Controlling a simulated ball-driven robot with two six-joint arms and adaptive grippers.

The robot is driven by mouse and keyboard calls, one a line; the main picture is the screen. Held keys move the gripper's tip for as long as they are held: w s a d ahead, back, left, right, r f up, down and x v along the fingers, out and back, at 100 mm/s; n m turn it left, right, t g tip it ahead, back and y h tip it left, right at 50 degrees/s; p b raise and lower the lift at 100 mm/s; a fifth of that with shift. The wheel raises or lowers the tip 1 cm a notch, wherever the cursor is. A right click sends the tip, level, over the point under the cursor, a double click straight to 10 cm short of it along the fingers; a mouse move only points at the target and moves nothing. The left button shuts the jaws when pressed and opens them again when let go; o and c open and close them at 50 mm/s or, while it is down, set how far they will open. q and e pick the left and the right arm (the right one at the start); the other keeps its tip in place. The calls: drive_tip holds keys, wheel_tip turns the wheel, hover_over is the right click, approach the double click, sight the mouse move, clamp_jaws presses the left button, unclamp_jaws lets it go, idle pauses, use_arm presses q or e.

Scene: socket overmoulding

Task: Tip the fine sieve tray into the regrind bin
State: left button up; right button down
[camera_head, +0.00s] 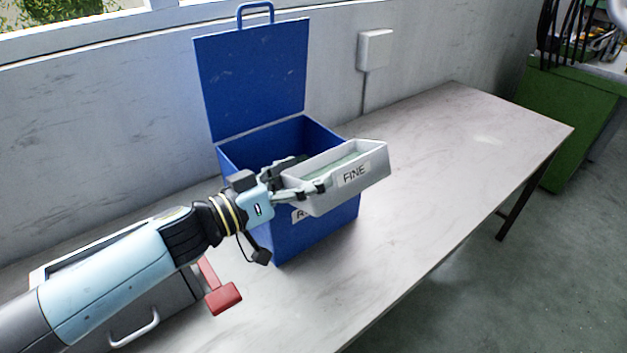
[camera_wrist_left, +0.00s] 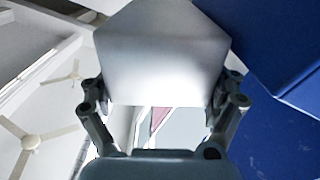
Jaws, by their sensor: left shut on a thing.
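The fine sieve tray (camera_head: 375,172) is a light grey tray with a "FINE" label and greenish contents. In the head view it is held above the front right part of the regrind bin (camera_head: 335,225), roughly level. The bin is blue, and its lid (camera_head: 252,75) stands open at the back. My left gripper (camera_head: 312,190) is shut on the tray's near left end. In the left wrist view the tray's pale underside (camera_wrist_left: 165,50) fills the space between the fingers, with the blue bin (camera_wrist_left: 275,45) at the right. The bin's label is mostly hidden. My right gripper is not in view.
A grey box (camera_head: 150,310) with a handle and a red part (camera_head: 223,298) stands at the table's left, partly behind my arm. The table (camera_head: 450,150) is clear to the right. A green cabinet (camera_head: 570,115) stands beyond its far end.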

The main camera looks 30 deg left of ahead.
sight(292, 171)
use_arm(q)
drive_tip(key=shift+w+a+f+n, duration=0.1)
drive_tip(key=shift+w+a+n, duration=0.1)
drive_tip(key=shift+a+n, duration=0.3)
drive_tip(key=shift+w+a+n+b, duration=0.1)
drive_tip(key=shift+n+b, duration=0.3)
drive_tip(key=shift+n, duration=0.5)
drive_tip(key=shift+w+a+r+n+b, duration=0.1)
drive_tip(key=shift+a+r+n+b, duration=0.15)
drive_tip(key=shift+n, duration=0.35)
drive_tip(key=shift+w+a+n+b, duration=0.15)
drive_tip(key=shift+a+n, duration=0.15)
drive_tip(key=shift+n, duration=0.3)
drive_tip(key=shift+w+a+r+n+b, duration=0.2)
drive_tip(key=shift+a+n+b, duration=0.3)
drive_tip(key=shift+a+n, duration=0.25)
drive_tip(key=w+a+r+n+p, duration=0.1)
drive_tip(key=w+a+n+p, duration=0.1)
drive_tip(key=a+n+p, duration=0.4)
drive_tip(key=shift+w+r+p, duration=0.15)
drive_tip(key=shift+w+p, duration=0.1)
drive_tip(key=shift+p, duration=1.85)
